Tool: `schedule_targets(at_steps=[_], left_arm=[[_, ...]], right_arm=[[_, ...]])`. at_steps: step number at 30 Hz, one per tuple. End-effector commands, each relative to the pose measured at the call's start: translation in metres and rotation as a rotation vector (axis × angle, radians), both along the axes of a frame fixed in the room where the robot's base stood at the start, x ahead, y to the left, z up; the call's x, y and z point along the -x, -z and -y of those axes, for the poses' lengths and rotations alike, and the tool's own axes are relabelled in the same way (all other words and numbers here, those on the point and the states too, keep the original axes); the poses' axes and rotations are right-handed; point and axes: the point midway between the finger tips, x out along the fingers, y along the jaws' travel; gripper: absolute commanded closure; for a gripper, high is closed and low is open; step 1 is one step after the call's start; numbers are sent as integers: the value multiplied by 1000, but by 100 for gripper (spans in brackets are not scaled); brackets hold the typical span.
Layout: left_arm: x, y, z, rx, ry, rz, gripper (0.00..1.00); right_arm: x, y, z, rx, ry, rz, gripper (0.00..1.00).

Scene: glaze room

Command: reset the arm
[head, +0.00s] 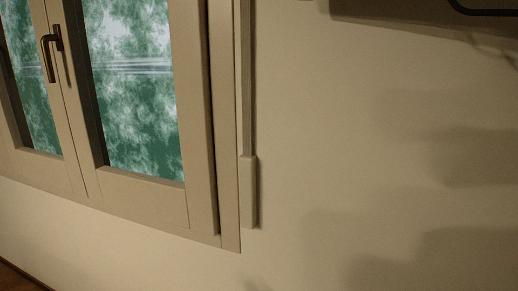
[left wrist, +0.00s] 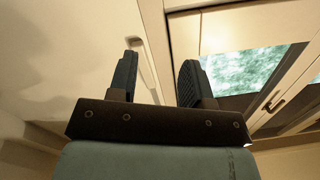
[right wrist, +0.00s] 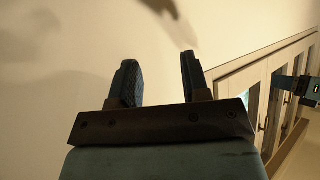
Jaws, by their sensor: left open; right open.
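My left gripper (left wrist: 160,75) shows in the left wrist view. Its two dark fingers stand apart with nothing between them, and the wall and window frame lie beyond. My right gripper (right wrist: 158,80) shows in the right wrist view. Its fingers are also apart and empty, with the pale wall behind them. Neither gripper shows in the head view.
A window (head: 140,90) with a pale frame and a dark handle (head: 52,58) fills the left of the head view. It also shows in the left wrist view (left wrist: 245,75). Bare wall (head: 330,130) with soft shadows lies to the right. A dark-edged object (head: 430,18) hangs at the top right.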

Motion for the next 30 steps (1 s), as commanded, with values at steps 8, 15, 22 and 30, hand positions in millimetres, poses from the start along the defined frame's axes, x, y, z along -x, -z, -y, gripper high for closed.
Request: schedule_targets(at_steps=[8,15,22,30], left_arm=[[99,103,4,156,-80,-422,55],[157,124,7,228,-117,-630,55],[158,87,4,217,-120,-628,55],[161,22,-1,204,-128,-630,55]], right_arm=[[0,0,0,0,0,0,57],[0,-19,0,1,0,-2,57],[1,-58,2,7,1,-1,57],[5,-124,7,20,4,-4,57]])
